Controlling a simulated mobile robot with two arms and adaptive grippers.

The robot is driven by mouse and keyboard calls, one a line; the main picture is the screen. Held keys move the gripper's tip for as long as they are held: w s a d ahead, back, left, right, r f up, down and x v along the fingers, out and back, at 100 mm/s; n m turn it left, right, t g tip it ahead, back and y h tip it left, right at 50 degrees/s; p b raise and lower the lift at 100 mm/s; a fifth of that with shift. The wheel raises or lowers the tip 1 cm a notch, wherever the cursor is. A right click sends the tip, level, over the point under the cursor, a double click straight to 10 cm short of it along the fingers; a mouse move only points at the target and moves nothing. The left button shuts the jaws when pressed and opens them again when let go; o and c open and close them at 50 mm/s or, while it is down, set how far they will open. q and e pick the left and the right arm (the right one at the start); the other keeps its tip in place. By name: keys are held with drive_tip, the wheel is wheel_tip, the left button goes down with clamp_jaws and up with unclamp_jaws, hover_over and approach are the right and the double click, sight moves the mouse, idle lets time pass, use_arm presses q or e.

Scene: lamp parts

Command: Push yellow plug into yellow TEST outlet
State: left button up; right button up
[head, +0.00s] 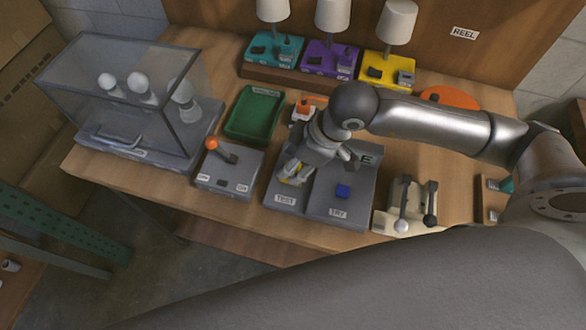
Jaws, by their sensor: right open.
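My right gripper (298,170) reaches down over the left part of a grey board (322,205), and its jaws are open. A small yellow piece (291,181) shows just under the fingers, above the TEST label (285,200). The fingers cover part of it, so I cannot tell plug from outlet, or whether the plug is seated. My left gripper is not in view.
A glass case (130,95) with white bulbs stands at left. A grey box with an orange-knobbed lever (212,145) and a green tray (255,112) are left of the board. A cream lever box (405,205) is at right. Teal, purple and yellow lamps (388,60) stand behind.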

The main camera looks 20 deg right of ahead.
drive_tip(key=v, duration=1.1)
drive_tip(key=shift+r, duration=0.2)
drive_tip(key=shift+r, duration=0.1)
